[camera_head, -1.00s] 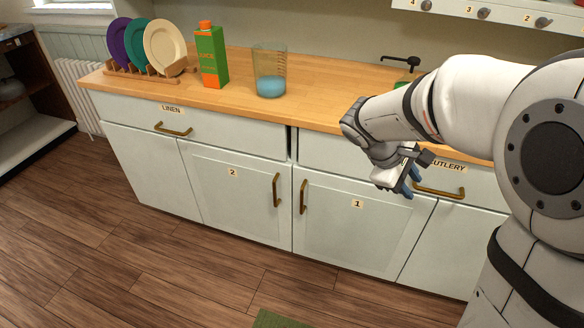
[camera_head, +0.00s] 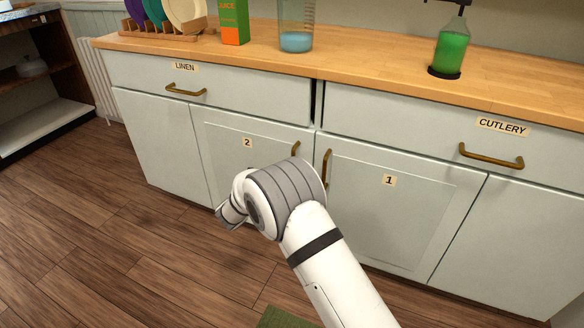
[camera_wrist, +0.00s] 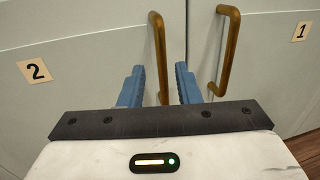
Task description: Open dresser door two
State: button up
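Dresser door two (camera_head: 222,150) is shut, a pale panel with a "2" label (camera_head: 247,143). Its upright brass handle (camera_head: 295,149) is at its right edge, its lower part hidden by my arm in the head view. In the wrist view, my gripper (camera_wrist: 159,68) is open, with two blue fingers spread. Door two's handle (camera_wrist: 159,50) appears between the fingers, touching neither visibly; I cannot tell how deep the fingers reach. The "2" label (camera_wrist: 35,70) is at the left. In the head view the fingers are hidden behind my arm.
Door one (camera_head: 385,215) is shut; its handle (camera_wrist: 228,50) is close to the right of my right finger. The linen drawer (camera_head: 150,80) and cutlery drawer (camera_head: 410,120) are above. A juice carton (camera_head: 234,20), beaker (camera_head: 296,40) and green bottle (camera_head: 450,52) stand on the counter.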

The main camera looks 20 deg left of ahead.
jog(key=b+x, duration=0.2)
jog(key=x, duration=0.4)
jog(key=shift+w+d, duration=0.15)
jog(key=shift+w, duration=0.15)
grip_shut()
dwell(1.1)
